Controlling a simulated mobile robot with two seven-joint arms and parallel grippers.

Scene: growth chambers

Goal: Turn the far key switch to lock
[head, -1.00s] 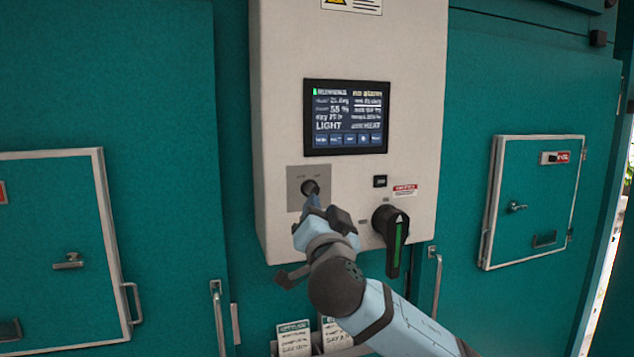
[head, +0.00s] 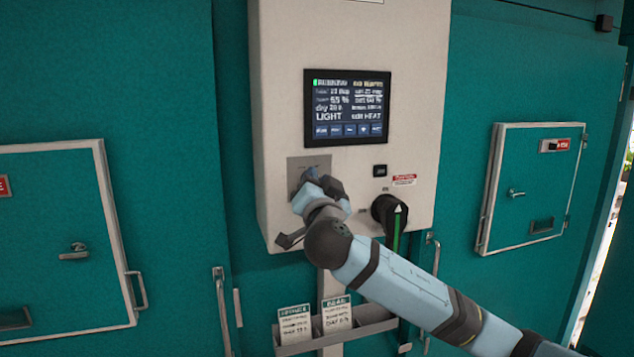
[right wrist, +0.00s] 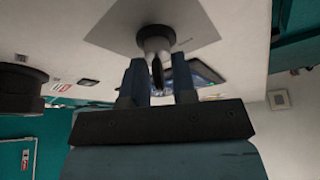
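The key switch (right wrist: 155,40) is on a square grey plate (head: 296,168) low on the left of the pale control box (head: 285,80). In the head view my right gripper covers most of the switch. In the right wrist view a thin dark key (right wrist: 157,72) sticks out from the round collar toward my gripper. My right gripper (right wrist: 158,62) is at the switch, its two fingers on either side of the key with a gap visible between them and it. The switch's label is too small to read. My left gripper is not in view.
A black rotary handle (head: 391,212) with a green stripe is right of my gripper. A lit touchscreen (head: 346,106) is above. A card holder (head: 365,330) hangs below the box. Teal chamber doors with latches (head: 74,252) flank it.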

